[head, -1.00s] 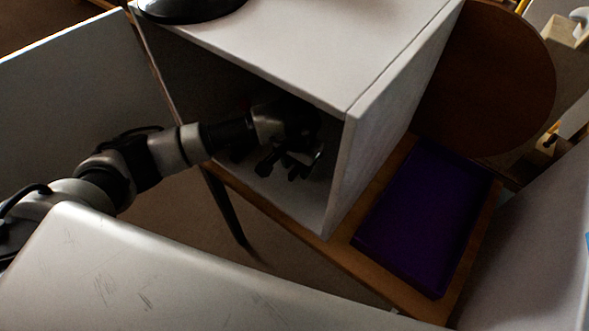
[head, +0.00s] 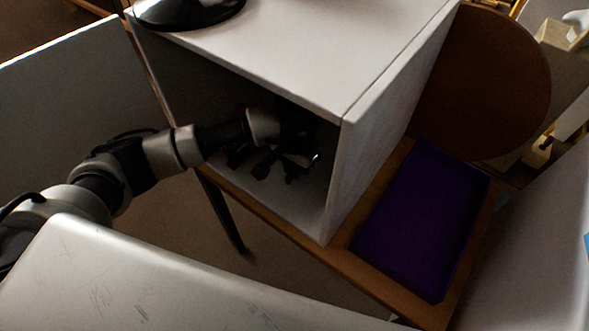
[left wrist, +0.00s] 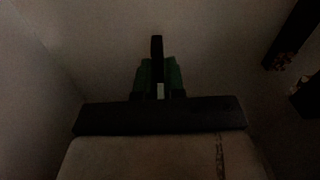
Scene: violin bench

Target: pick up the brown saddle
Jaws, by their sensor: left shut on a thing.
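My left gripper (head: 286,167) is inside the open-fronted grey box, low and near its right wall. In the left wrist view its two green fingers (left wrist: 159,76) stand close together, shut on a narrow dark upright piece (left wrist: 157,52) between them. I take this piece for the brown saddle, but the view is too dark to show its colour clearly. In the head view the saddle cannot be picked out among the dark gripper parts in shadow. My right gripper is not in view.
The grey box (head: 385,120) stands on a wooden bench (head: 395,295), with walls and a roof around my gripper. A black round base (head: 190,12) sits on top. A purple tray (head: 420,220) lies right of it. Dark bars (left wrist: 292,35) show at the right in the wrist view.

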